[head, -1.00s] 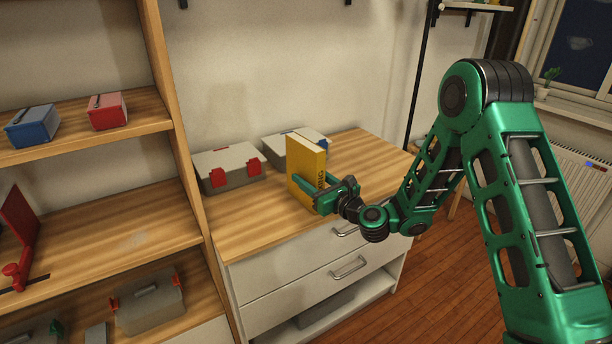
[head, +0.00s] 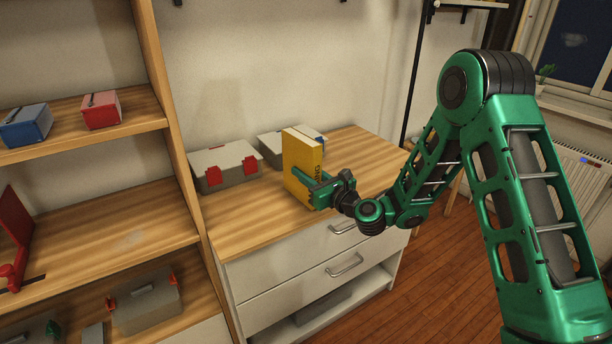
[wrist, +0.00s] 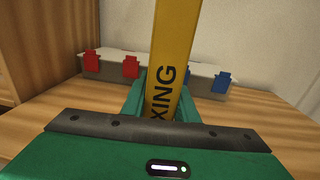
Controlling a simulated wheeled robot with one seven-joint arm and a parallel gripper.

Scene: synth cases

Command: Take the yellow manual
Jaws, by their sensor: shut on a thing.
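The yellow manual (head: 304,160) stands upright over the wooden top of the drawer cabinet (head: 240,228), near its front edge. My gripper (head: 314,186) is shut on it, with green fingers on either side of its lower part. In the wrist view the manual's spine (wrist: 170,70) rises between the fingers, and dark letters ending in "XING" show on it. Whether its bottom edge touches the cabinet top is hard to tell.
A grey case with red latches (head: 224,166) stands behind left, and a grey case with blue latches (head: 286,140) behind the manual. A wooden shelf (head: 110,215) with a blue box (head: 26,126) and a red box (head: 101,110) stands left. The cabinet top's right side is clear.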

